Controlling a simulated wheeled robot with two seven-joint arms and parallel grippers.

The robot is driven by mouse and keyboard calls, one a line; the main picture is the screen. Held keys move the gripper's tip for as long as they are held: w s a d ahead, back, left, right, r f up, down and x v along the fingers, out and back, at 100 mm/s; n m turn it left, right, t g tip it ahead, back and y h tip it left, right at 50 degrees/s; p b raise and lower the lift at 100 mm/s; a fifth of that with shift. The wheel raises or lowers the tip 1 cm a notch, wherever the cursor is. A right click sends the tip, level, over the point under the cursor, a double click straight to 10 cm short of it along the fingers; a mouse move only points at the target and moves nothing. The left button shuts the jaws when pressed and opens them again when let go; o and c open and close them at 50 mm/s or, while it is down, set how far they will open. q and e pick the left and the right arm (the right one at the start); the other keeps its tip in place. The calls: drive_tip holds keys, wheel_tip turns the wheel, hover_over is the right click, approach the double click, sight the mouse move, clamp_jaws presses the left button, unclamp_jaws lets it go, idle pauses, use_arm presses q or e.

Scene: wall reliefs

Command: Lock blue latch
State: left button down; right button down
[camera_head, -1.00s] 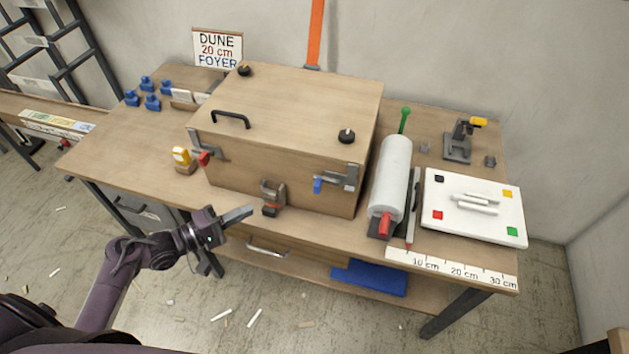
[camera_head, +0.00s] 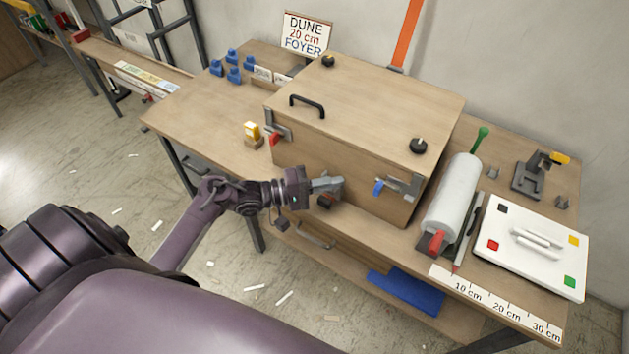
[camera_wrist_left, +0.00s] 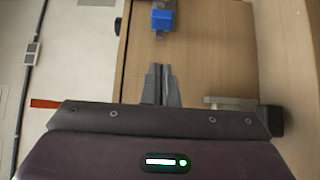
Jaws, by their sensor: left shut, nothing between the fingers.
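A wooden box (camera_head: 365,110) stands shut on the workbench, with metal latches on its front. The blue latch (camera_head: 378,187) has a blue tab on a grey metal bracket (camera_head: 405,184) at the right of the front face. A blue piece that looks like its tab (camera_wrist_left: 162,20) shows at the top of the left wrist view. My left gripper (camera_head: 335,184) is in front of the box, left of the blue latch and apart from it. Its fingers (camera_wrist_left: 160,82) are together and empty. It partly hides the middle latch. My right gripper is not in view.
A red-tabbed latch (camera_head: 274,138) is at the box's left front corner. A white roll (camera_head: 452,195) with a red end lies right of the box. A white board (camera_head: 530,245) and a ruler strip (camera_head: 495,303) lie further right.

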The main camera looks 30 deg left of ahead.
sight(378, 194)
use_arm(q)
drive_tip(key=w+d+p, duration=0.1)
drive_tip(key=w+d, duration=0.1)
drive_tip(key=d, duration=0.4)
drive_tip(key=shift+d+p, duration=0.15)
drive_tip(key=shift+p, duration=0.25)
drive_tip(key=d+p, duration=0.1)
drive_tip(key=d, duration=0.2)
drive_tip(key=shift+d+r+p, duration=0.1)
drive_tip(key=shift+d+p, duration=0.2)
drive_tip(key=shift+d, duration=0.2)
